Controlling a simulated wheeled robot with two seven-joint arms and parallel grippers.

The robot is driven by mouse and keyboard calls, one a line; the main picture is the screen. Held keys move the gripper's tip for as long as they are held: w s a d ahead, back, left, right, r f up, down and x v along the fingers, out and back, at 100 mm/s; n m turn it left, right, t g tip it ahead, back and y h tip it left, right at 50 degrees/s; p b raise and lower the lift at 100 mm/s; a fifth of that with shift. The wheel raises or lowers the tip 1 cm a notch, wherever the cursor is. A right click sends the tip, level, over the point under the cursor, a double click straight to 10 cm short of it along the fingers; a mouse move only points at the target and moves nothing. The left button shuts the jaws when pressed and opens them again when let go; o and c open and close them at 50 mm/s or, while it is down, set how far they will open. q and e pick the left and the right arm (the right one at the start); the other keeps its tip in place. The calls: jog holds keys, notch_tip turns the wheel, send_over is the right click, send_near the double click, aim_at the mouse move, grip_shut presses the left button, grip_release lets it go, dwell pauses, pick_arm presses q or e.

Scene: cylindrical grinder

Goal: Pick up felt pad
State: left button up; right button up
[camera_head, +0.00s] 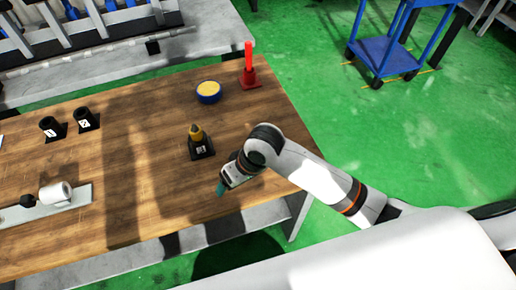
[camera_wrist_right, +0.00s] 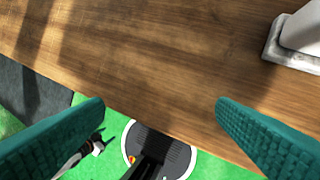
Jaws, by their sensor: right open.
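A round blue disc with a yellow top (camera_head: 208,91) lies on the wooden table toward its far right; it looks like the felt pad, though I cannot be sure. It does not show in the right wrist view. My right gripper (camera_head: 221,188) hangs near the table's front edge, nearer to me than the disc and well apart from it. In the right wrist view my right gripper (camera_wrist_right: 158,106) has its teal fingers wide apart, with nothing between them. My left gripper is not in view.
A yellow-tipped piece in a black holder (camera_head: 200,146) stands between my right gripper and the disc. A red upright piece (camera_head: 249,67) stands behind the disc. Two black holders (camera_head: 84,119) and a white roll (camera_head: 56,193) are on the left. A pale block (camera_wrist_right: 300,35) is unidentified.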

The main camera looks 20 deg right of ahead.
jog(key=w+d+r+m+h, duration=0.1)
jog(key=w+d+r, duration=0.1)
jog(key=w+d, duration=0.1)
jog(key=w+d+r+m+g+h, duration=0.1)
jog(key=w+d+r, duration=0.1)
jog(key=w+r, duration=0.1)
jog(key=w+d+r+m+h, duration=0.1)
jog(key=w+d+r, duration=0.1)
jog(key=w+d, duration=0.1)
jog(key=shift+w+d+r+m+g+h, duration=0.2)
jog(key=shift+w+d+m+g+h, duration=0.1)
jog(key=shift+w+d+g+h, duration=0.1)
jog(key=shift+f+p, duration=0.15)
jog(key=shift+p, duration=0.15)
notch_tip(320, 180, down, 6)
jog(key=shift+w+p, duration=0.1)
jog(key=shift+p, duration=0.55)
jog(key=shift+w+f+p, duration=0.1)
jog(key=shift+f+p, duration=0.2)
jog(key=shift+f, duration=0.3)
jog(key=f, duration=0.3)
jog(key=f+p, duration=0.1)
jog(key=shift+w+d+f, duration=0.15)
jog(key=shift+w, duration=0.1)
jog(key=shift+c, duration=0.2)
